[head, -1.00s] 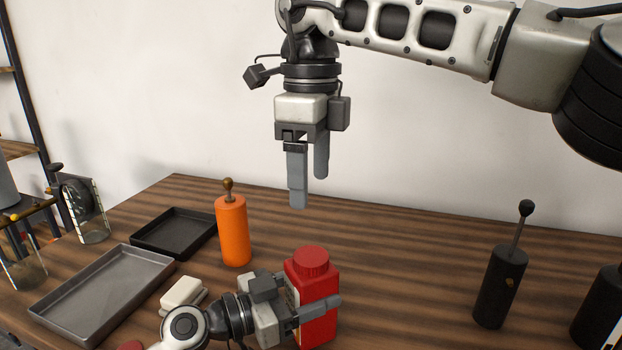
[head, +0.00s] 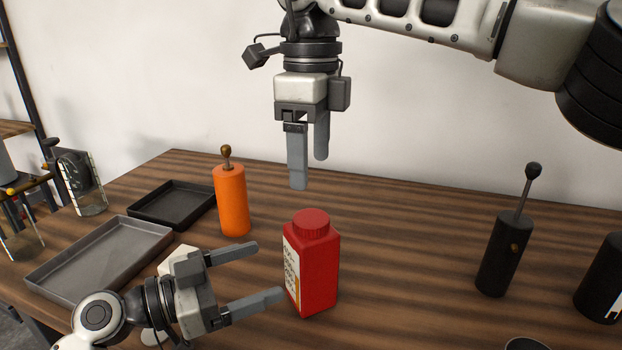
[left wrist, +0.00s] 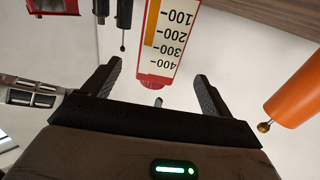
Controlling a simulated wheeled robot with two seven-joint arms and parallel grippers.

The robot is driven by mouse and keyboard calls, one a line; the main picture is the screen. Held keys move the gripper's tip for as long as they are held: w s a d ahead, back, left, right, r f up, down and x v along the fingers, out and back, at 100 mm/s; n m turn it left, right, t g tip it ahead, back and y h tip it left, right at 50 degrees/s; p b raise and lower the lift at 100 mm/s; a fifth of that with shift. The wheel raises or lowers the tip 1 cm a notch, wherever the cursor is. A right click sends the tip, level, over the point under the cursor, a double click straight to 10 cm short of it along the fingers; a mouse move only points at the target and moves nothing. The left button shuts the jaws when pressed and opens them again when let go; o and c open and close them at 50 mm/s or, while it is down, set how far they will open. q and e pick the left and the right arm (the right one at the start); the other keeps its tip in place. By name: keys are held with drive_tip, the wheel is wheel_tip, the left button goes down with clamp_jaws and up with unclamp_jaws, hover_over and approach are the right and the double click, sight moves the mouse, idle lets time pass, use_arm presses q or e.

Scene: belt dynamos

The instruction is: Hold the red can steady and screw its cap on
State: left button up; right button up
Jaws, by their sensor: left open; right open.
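The red can (head: 318,270) stands upright on the table, its ribbed red cap (head: 311,222) seated on top. In the left wrist view the can (left wrist: 183,30) appears upside down with its scale label, the cap (left wrist: 155,81) toward the fingers. My left gripper (head: 268,270) is open just left of the can, its fingers pointing at it and apart from it. My right gripper (head: 308,172) is open and empty, hanging fingers-down above and behind the can.
An orange cylinder with a knob (head: 231,200) stands behind left. A grey tray (head: 95,262) and a black tray (head: 172,204) lie at left. A black cylinder with a lever (head: 500,262) stands at right. The table between the can and that cylinder is clear.

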use_arm(q)
drive_tip(key=b+v, duration=0.1)
drive_tip(key=v, duration=0.4)
drive_tip(key=shift+f, duration=0.15)
use_arm(e)
wheel_tip(320, 180, down, 2)
use_arm(q)
drive_tip(key=shift+s+a+b, duration=0.3)
drive_tip(key=shift+a, duration=0.25)
use_arm(e)
drive_tip(key=shift+f, duration=0.1)
